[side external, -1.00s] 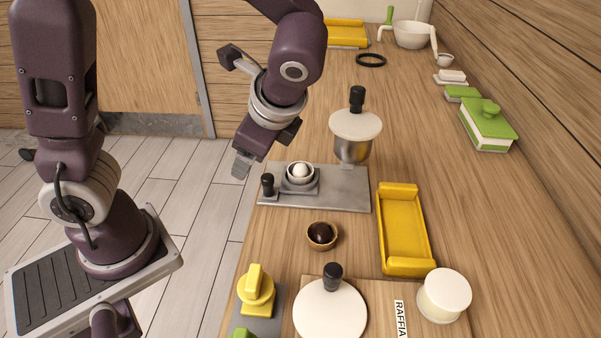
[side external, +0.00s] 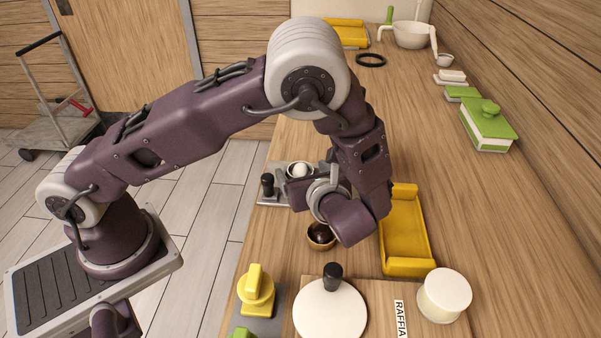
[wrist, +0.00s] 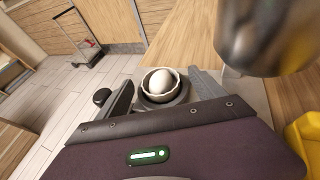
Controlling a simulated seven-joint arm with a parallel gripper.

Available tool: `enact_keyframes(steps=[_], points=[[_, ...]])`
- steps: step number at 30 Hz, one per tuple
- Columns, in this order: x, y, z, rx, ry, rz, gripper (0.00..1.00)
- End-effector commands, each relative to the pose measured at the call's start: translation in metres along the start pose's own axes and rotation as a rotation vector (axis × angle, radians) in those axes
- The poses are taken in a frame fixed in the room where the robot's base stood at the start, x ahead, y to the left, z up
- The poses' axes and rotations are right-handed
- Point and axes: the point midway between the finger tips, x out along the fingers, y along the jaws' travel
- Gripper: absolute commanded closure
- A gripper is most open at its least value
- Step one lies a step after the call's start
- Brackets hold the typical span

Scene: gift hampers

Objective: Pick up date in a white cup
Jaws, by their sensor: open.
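A pale, egg-shaped piece (wrist: 162,80) sits in a white cup (wrist: 147,88) with a wavy rim. In the side view the cup (side external: 291,175) stands on a grey metal plate (side external: 273,198), partly behind my wrist. My gripper (wrist: 162,92) is open and empty, with one finger on each side of the cup in the wrist view. I cannot tell how far the fingertips are from it. A dark brown, date-like piece (side external: 320,232) lies in a small wooden bowl (side external: 318,245), just below my wrist in the side view.
A metal canister (wrist: 265,35) stands close to my gripper's right. A black knob (wrist: 102,97) is on its left. A yellow tray (side external: 405,245) lies right of my wrist. A white lidded pot (side external: 444,293) and a round white lid (side external: 330,308) stand nearer the camera.

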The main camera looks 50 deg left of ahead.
Motion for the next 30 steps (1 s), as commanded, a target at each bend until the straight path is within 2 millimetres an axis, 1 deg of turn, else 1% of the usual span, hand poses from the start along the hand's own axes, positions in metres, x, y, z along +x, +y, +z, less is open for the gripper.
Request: enact_keyframes(steps=[2,3,5,6,8,12,13,20,23,26,30], points=[[0.0,0.0,0.0,0.0,0.0,0.0,0.22],[0.0,0.0,0.0,-0.001,0.0,0.0,0.24],[0.0,0.0,0.0,-0.001,0.001,0.0,0.35],[0.0,0.0,0.0,-0.001,0.001,0.001,0.43],[-0.001,0.0,0.0,-0.001,0.001,0.001,0.55],[-0.001,0.0,0.0,-0.001,0.001,0.001,0.83],[-0.001,0.0,0.0,-0.001,0.001,0.001,0.87],[-0.001,0.0,0.001,-0.002,0.001,0.001,0.87],[-0.004,0.0,0.007,-0.004,0.002,0.0,0.87],[-0.011,0.0,0.024,-0.006,0.002,0.0,0.87],[-0.026,0.0,0.061,-0.008,0.003,-0.001,0.87]])
